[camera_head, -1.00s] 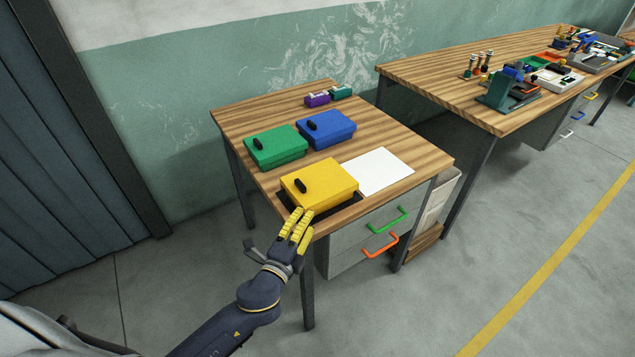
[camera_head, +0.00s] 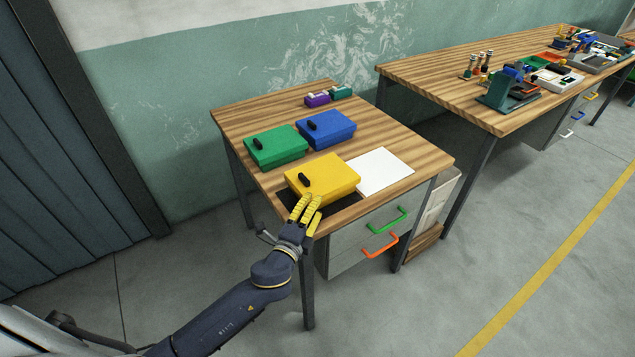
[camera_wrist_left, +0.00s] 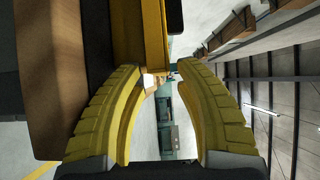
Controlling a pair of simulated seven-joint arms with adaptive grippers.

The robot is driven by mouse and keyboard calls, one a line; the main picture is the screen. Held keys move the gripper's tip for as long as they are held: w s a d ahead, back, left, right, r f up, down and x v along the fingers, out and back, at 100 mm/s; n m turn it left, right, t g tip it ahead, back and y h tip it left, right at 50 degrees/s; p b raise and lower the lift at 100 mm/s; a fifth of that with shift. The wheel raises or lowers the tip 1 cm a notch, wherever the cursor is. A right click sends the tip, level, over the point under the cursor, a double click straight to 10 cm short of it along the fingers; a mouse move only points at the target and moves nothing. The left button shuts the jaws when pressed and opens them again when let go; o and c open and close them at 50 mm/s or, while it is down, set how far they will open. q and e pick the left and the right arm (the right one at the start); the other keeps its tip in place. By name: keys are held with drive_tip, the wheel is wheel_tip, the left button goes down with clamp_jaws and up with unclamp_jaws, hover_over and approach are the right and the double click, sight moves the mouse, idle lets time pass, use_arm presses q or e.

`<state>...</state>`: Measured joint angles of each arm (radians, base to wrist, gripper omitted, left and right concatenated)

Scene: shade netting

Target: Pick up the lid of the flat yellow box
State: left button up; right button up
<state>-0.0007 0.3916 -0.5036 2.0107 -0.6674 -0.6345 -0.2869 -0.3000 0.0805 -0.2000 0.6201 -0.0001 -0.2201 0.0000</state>
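The flat yellow box (camera_head: 325,175) sits closed near the front left corner of the small wooden table. Its lid (camera_head: 328,170) has a black handle (camera_head: 304,179) near the left side. My left gripper (camera_head: 312,201) is at the front side of the box, its yellow fingers close to or touching it. In the left wrist view the fingers (camera_wrist_left: 160,68) are apart with nothing held between them, and the yellow box (camera_wrist_left: 145,35) lies just beyond the tips. I cannot tell contact for certain. My right gripper is not in view.
A green box (camera_head: 276,148) and a blue box (camera_head: 327,130) stand behind. A white sheet (camera_head: 381,171) lies to the right. A dark mat (camera_head: 333,199) shows at the yellow box's front. Drawers (camera_head: 370,237) with green and orange handles are below.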

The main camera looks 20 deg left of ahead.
use_arm(q)
clamp_jaws()
idle(0.4)
